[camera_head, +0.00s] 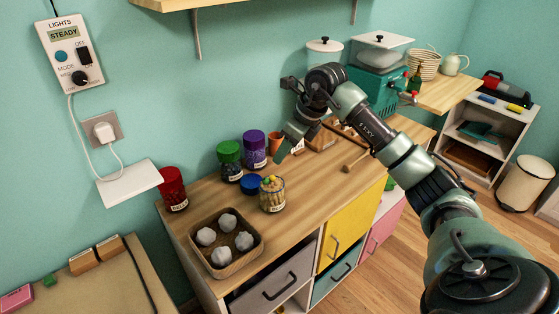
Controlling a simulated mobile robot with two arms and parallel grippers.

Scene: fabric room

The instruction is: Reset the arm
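My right arm (372,125) comes in from the lower right and is raised over the wooden cabinet top (205,200). Its elbow is bent and the forearm points down to the left. My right gripper (283,153) is at the end, above the back part of the cabinet top, just right of the purple-lidded jar (255,150). Its fingers are small and dark, and I cannot tell whether they are open or shut. I see nothing clearly held in it. My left gripper is not in view.
Close by stand a green-lidded jar (229,160), an open jar of yellow pieces (272,195) and a red jar (173,188). A basket (222,265) holds several grey lumps. A control box (70,50) hangs on the wall.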

